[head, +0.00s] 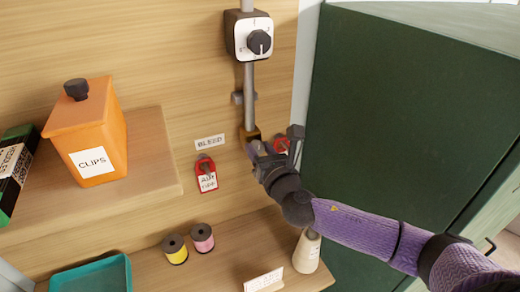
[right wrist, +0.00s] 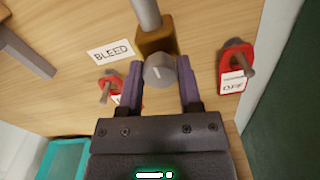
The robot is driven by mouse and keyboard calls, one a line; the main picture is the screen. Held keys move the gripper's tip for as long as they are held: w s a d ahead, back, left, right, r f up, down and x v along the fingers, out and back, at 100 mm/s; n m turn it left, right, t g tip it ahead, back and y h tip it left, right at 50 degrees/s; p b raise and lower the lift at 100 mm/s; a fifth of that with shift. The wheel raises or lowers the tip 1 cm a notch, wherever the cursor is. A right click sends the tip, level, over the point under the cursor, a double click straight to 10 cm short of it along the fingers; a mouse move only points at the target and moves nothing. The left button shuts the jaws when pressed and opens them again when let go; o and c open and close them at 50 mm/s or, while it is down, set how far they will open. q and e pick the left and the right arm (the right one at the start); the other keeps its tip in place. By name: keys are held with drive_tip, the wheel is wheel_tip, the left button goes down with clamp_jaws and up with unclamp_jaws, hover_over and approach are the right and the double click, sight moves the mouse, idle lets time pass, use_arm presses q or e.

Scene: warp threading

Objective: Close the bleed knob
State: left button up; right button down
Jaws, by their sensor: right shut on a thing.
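The bleed knob (right wrist: 158,71) is a small grey round knob with a pale line on its face. It sits on a brown block (right wrist: 156,41) at the lower end of a grey vertical pipe (head: 249,95). The BLEED label (right wrist: 111,51) is on the wall to its left. My right gripper (head: 262,150) is at the knob, with one finger on each side of it in the right wrist view, shut on it. In the head view the gripper hides the knob. My left gripper is not in view.
Red tagged levers stand left (head: 206,174) and right (right wrist: 234,69) of the knob. A dial box (head: 249,37) is above on the pipe. An orange CLIPS canister (head: 88,130) stands on a left shelf. A dark green cabinet (head: 400,110) closes off the right.

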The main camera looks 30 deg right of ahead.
drive_tip(key=shift+f, duration=0.15)
drive_tip(key=shift+c, duration=1.4)
unclamp_jaws()
drive_tip(key=s+b, duration=0.2)
drive_tip(key=s, duration=0.8)
drive_tip(key=shift+a, duration=0.25)
